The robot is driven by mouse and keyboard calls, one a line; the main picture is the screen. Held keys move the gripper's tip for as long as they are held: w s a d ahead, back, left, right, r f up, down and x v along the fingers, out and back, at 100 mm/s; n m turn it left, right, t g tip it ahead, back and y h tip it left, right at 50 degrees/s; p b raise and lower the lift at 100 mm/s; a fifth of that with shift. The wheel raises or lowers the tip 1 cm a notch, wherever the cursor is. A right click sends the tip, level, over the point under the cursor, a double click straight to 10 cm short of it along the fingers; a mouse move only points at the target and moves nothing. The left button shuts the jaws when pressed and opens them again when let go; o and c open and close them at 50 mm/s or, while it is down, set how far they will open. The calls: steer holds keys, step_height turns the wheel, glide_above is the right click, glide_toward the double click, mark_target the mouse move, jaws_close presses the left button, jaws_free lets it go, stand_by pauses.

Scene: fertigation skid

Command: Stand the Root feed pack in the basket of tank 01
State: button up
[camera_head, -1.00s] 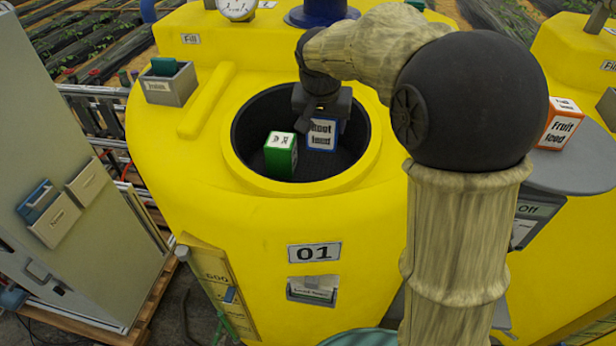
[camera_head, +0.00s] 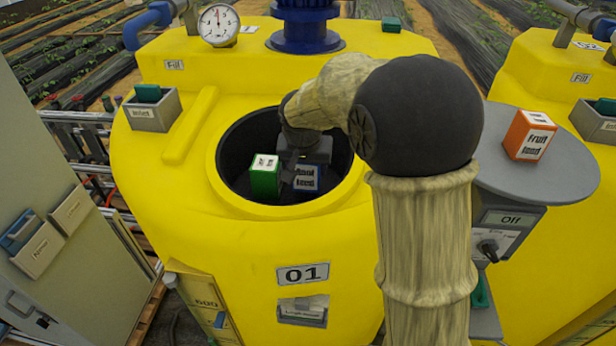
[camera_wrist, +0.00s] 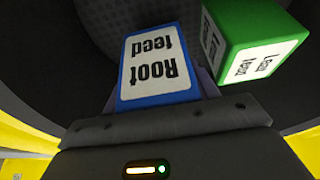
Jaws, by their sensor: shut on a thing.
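The Root feed pack (camera_head: 306,178) is a blue box with a white label, inside the dark round basket (camera_head: 237,136) in the top of yellow tank 01 (camera_head: 240,240). My gripper (camera_head: 303,160) is shut on it from above. In the wrist view the Root feed pack (camera_wrist: 158,65) sticks out from my gripper (camera_wrist: 165,108), its label upside down. A green pack (camera_head: 265,176) stands in the basket just left of it; in the wrist view the green Leaf feed pack (camera_wrist: 250,45) is close beside it. Whether the blue pack's bottom touches the basket floor is hidden.
An orange Fruit feed pack (camera_head: 528,136) stands on a grey round shelf (camera_head: 545,175) at the right. A grey holder (camera_head: 153,112) and a pressure gauge (camera_head: 219,24) are on the tank top. The basket rim surrounds my gripper.

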mark_target(307, 178)
steer(key=shift+f, duration=1.8)
steer(key=shift+f, duration=0.1)
steer(key=o, duration=1.3)
steer(key=shift+o, duration=0.2)
steer(key=b+v, duration=0.1)
steer(key=v, duration=1.1)
steer(key=shift+w, duration=0.1)
